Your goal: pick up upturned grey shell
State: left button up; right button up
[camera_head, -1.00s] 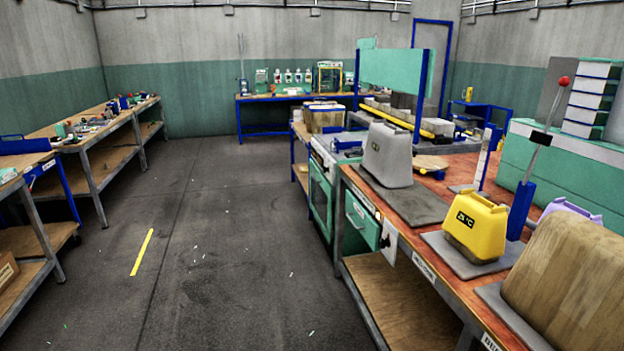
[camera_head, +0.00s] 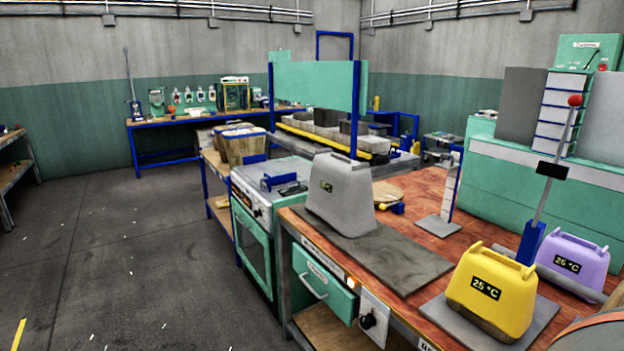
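A grey shell (camera_head: 341,200) stands on a dark grey mat (camera_head: 390,262) on the red-brown bench top. It is wider at the bottom than at the top and bears a small dark label with yellow marks. Whether it is upturned I cannot tell for sure. Neither of my grippers shows in the head view, and nothing holds the shell.
A yellow shell (camera_head: 488,297) on a grey plate and a purple shell (camera_head: 575,262) stand to the right, by a lever press (camera_head: 550,170) with a red knob. A green oven (camera_head: 253,241) adjoins the bench. Open floor (camera_head: 120,240) lies left.

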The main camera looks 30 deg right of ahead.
aim_at(341, 192)
jog(key=i+z, duration=0.15)
jog(key=i, duration=0.3)
jog(key=i+j+z, duration=0.15)
jog(key=i, duration=0.3)
jog(key=i+j+z, duration=0.15)
jog(key=i, duration=0.3)
